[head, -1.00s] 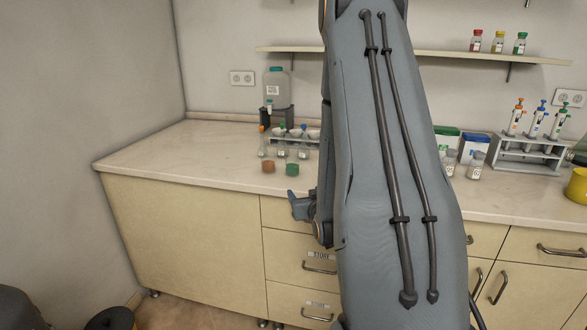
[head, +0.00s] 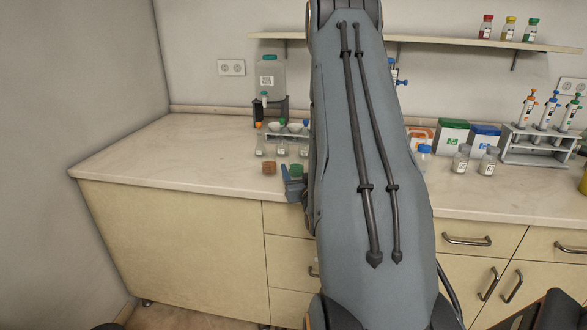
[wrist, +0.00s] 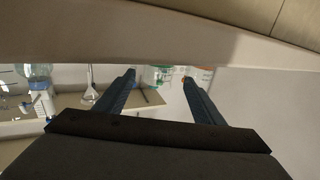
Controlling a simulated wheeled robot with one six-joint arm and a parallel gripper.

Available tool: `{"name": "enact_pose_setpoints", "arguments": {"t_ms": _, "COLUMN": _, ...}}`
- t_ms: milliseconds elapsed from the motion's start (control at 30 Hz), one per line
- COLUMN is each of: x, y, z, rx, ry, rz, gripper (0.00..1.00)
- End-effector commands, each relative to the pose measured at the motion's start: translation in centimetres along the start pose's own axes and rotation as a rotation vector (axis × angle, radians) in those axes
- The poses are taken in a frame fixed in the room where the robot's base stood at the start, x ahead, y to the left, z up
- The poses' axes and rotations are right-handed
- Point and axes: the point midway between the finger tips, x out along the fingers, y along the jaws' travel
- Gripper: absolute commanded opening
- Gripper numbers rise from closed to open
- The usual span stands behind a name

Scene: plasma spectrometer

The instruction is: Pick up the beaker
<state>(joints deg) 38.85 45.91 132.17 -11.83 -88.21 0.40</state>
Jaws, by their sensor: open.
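I cannot pick out a beaker for certain in the head view; my arm hides the middle of the counter. In the wrist view, a clear glass vessel with green marks (wrist: 160,74) shows between the fingertips, small and blurred, and may be the beaker. My gripper (head: 292,186) is partly hidden behind my arm in the head view, by the counter's front edge near small brown and green pieces. In the wrist view its two blue fingers (wrist: 159,80) are apart, with nothing held between them.
A rack with flasks (head: 284,137) and a dispenser bottle (head: 270,80) stand on the counter (head: 150,155). Its left end is bare. Lidded jars (head: 461,158), boxes (head: 452,136) and a pipette stand (head: 535,150) are at the right. A shelf (head: 440,41) hangs above.

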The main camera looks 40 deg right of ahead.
Motion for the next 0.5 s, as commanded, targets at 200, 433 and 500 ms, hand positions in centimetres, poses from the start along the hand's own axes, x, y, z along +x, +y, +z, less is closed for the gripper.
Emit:
{"name": "enact_pose_setpoints", "arguments": {"t_ms": 200, "x": 2.7, "y": 0.3, "z": -0.5, "rx": -0.001, "ry": 0.000, "rz": 0.003, "gripper": 0.62}}
{"name": "enact_pose_setpoints", "arguments": {"t_ms": 433, "x": 5.1, "y": 0.1, "z": -0.3, "rx": -0.001, "ry": -0.001, "rz": 0.002, "gripper": 0.62}}
{"name": "enact_pose_setpoints", "arguments": {"t_ms": 500, "x": 5.3, "y": 0.1, "z": -0.2, "rx": 0.000, "ry": -0.001, "rz": 0.002, "gripper": 0.62}}
